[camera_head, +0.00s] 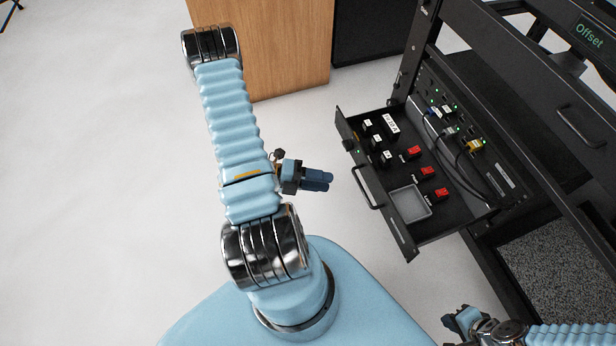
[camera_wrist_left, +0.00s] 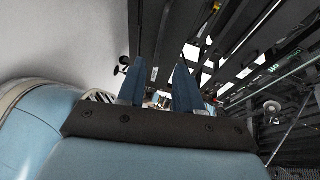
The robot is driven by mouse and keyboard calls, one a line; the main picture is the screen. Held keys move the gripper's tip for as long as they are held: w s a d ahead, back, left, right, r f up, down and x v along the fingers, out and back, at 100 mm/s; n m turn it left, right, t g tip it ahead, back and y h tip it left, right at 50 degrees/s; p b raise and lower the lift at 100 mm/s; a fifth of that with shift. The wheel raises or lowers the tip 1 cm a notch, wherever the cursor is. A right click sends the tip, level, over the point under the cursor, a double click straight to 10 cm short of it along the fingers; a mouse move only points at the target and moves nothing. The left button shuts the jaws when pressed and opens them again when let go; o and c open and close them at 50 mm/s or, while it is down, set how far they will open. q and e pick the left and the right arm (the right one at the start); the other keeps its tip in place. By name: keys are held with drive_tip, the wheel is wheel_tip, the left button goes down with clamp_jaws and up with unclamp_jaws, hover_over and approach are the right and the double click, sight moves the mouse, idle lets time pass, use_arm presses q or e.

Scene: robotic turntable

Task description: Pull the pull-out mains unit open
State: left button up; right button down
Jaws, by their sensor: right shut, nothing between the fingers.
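The pull-out mains unit (camera_head: 408,248) is a black drawer that stands out from the black rack in the head view. Its front panel faces left and carries a dark bar handle (camera_head: 367,190). Black plugs, red plugs and a grey square tray (camera_head: 409,204) lie in it. My left gripper (camera_head: 328,180) is to the left of the handle, apart from it. In the left wrist view its two blue fingers (camera_wrist_left: 159,92) are apart with nothing clearly between them. My right gripper (camera_head: 448,328) is shut and empty at the bottom edge, below the drawer, partly cut off.
The rack (camera_head: 545,95) fills the right side, with cables and connectors behind the drawer. A wooden cabinet (camera_head: 275,45) stands at the back. Pale floor (camera_head: 90,190) is clear on the left and between the cabinet and the drawer.

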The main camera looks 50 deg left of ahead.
use_arm(q)
drive_tip(key=v, duration=0.4)
idle(0.5)
